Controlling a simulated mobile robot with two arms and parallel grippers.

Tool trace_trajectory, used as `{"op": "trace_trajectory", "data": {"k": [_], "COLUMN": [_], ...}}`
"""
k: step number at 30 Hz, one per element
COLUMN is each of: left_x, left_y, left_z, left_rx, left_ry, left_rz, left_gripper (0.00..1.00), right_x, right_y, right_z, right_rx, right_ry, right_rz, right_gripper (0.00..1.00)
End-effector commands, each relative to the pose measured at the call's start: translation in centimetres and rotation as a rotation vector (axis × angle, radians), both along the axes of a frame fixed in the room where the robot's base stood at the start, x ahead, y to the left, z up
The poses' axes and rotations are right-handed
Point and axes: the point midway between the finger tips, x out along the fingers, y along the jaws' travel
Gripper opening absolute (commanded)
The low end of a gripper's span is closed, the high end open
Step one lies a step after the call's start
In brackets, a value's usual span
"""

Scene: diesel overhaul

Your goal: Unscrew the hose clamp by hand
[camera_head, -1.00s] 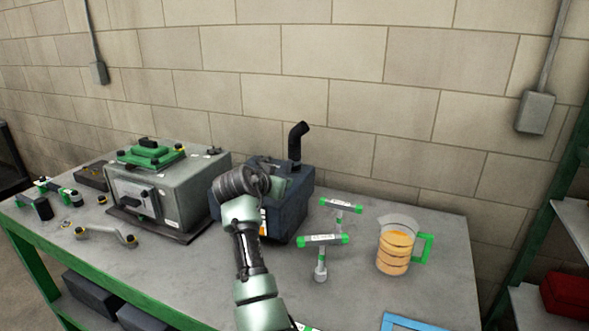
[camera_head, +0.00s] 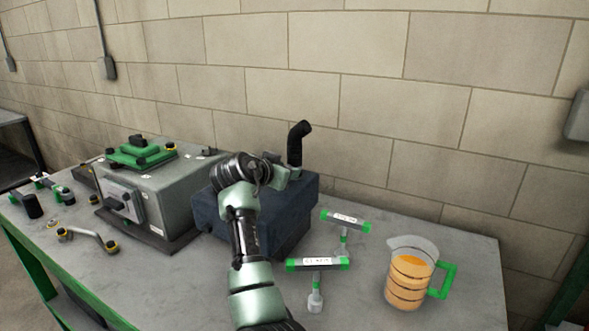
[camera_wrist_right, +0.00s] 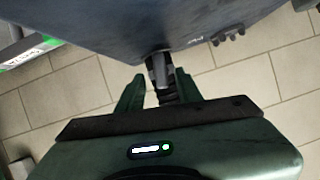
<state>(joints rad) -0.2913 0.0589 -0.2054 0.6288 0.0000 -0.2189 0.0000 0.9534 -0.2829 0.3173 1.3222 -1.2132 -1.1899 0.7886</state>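A black bent hose (camera_head: 296,143) rises from the top of a dark blue box (camera_head: 250,222) on the workbench. The arm coming in from the bottom of the head view, my right one, ends in its gripper (camera_head: 283,174) at the foot of this hose. In the right wrist view the two green fingers of the right gripper (camera_wrist_right: 158,80) stand apart, one on each side of the dark hose stub (camera_wrist_right: 163,92). Gaps show beside it. The hose clamp cannot be clearly made out. My left gripper is in no view.
A grey engine block (camera_head: 165,200) with a green top part stands left of the blue box. Two green-ended T-handle tools (camera_head: 317,264) (camera_head: 345,219) and a jug of orange liquid (camera_head: 408,277) stand to the right. Small parts lie at the left. A block wall is behind.

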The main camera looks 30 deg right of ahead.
Motion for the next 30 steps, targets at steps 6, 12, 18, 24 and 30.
{"op": "trace_trajectory", "data": {"k": [6, 12, 18, 24, 30], "left_x": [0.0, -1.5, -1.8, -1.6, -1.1], "left_y": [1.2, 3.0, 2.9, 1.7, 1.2], "left_z": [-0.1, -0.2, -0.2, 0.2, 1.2], "left_rx": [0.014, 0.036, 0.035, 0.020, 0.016], "left_ry": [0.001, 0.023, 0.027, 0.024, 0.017], "left_rz": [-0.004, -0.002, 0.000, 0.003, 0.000], "left_gripper": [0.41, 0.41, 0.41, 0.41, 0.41], "right_x": [0.0, 0.0, 0.0, 0.1, 0.3], "right_y": [0.2, 0.2, 0.2, 0.1, 0.2], "right_z": [0.0, 0.0, 0.0, 0.1, 0.3], "right_rx": [0.000, 0.000, -0.001, -0.020, -0.075], "right_ry": [0.000, 0.000, 0.000, 0.031, 0.123], "right_rz": [0.000, 0.000, 0.001, 0.000, 0.001], "right_gripper": [0.35, 0.02, 0.00, 0.00, 0.00]}}
